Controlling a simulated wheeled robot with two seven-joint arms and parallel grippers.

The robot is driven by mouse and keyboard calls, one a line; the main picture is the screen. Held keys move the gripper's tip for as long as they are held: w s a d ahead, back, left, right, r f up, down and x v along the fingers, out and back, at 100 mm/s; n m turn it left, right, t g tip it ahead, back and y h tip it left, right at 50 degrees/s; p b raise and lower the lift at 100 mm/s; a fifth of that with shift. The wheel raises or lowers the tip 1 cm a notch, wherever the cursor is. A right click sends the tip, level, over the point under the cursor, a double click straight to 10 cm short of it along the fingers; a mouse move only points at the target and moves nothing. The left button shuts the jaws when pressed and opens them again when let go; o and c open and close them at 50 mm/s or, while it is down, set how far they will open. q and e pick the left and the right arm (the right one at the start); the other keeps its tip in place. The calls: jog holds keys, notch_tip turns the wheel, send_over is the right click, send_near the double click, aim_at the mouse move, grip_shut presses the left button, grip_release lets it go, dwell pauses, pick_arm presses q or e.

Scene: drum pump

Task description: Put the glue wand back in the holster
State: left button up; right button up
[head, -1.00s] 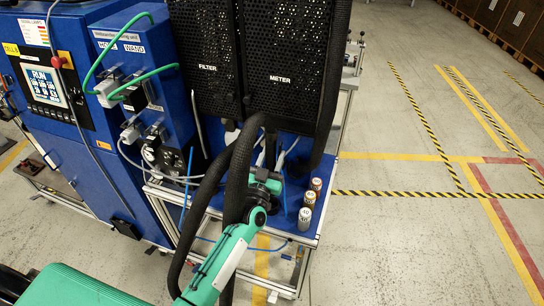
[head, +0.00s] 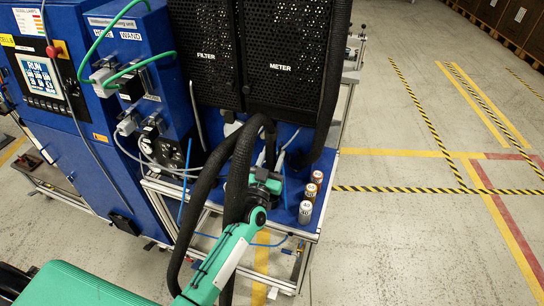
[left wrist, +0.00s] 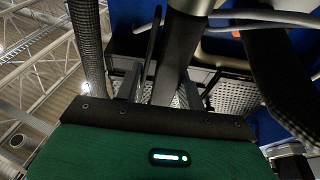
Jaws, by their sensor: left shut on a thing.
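My left gripper (head: 268,163) is at the end of my green arm, over the blue pump bench and in front of the black mesh panels. Thick black hose loops around it and partly hides its fingers. In the left wrist view the fingers (left wrist: 160,88) are shut on a dark upright bar, which I take to be the glue wand (left wrist: 180,48). A pale metal cylinder shows at its top. I cannot pick out the holster for certain in either view. My right gripper is not in view.
The black hose (head: 205,190) hangs close to my left arm. Small labelled cans (head: 306,211) stand at the bench's right edge (head: 318,222). The blue cabinet with a screen (head: 40,78) stands left, with cables and connectors. The floor to the right is clear.

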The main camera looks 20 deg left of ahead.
pick_arm(q)
jog(key=shift+f, duration=0.1)
jog(key=o, duration=0.8)
jog(key=shift+f, duration=0.1)
jog(key=shift+c, duration=0.2)
jog(key=shift+s, duration=0.1)
jog(key=shift+p+v, duration=0.45)
jog(key=shift+v, duration=5)
